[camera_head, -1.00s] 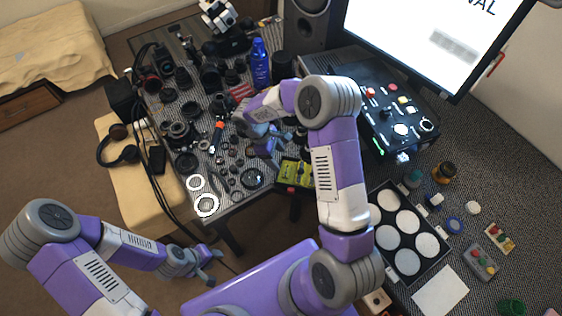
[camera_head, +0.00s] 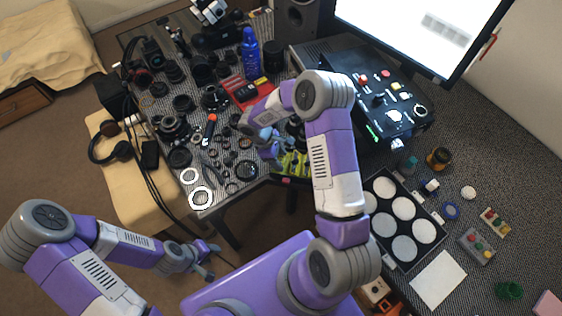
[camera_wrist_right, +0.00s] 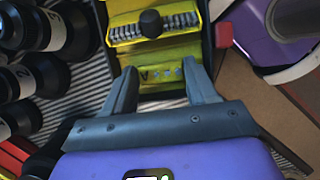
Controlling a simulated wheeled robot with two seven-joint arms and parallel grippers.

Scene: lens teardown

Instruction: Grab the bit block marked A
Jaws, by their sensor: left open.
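The bit block marked A (camera_wrist_right: 165,74) is a yellow block with a dark letter and small pale marks. In the right wrist view it lies at the near side of a yellow bit case (camera_wrist_right: 118,9), which shows in the head view (camera_head: 293,165) at the table's front edge. My right gripper (camera_wrist_right: 160,70) is open, its two fingers reaching to either side of the A block with visible gaps; I cannot tell how far above it they are. It also shows in the head view (camera_head: 274,150). My left gripper (camera_head: 208,262) is open and empty, low in front of the table.
Black numbered cylinders (camera_wrist_right: 37,78) stand left of the case in the wrist view. A red part (camera_wrist_right: 223,34) sits at the case's right side. Lens parts crowd the table, with a blue bottle (camera_head: 250,54) behind. A tray of white discs (camera_head: 383,255) lies right.

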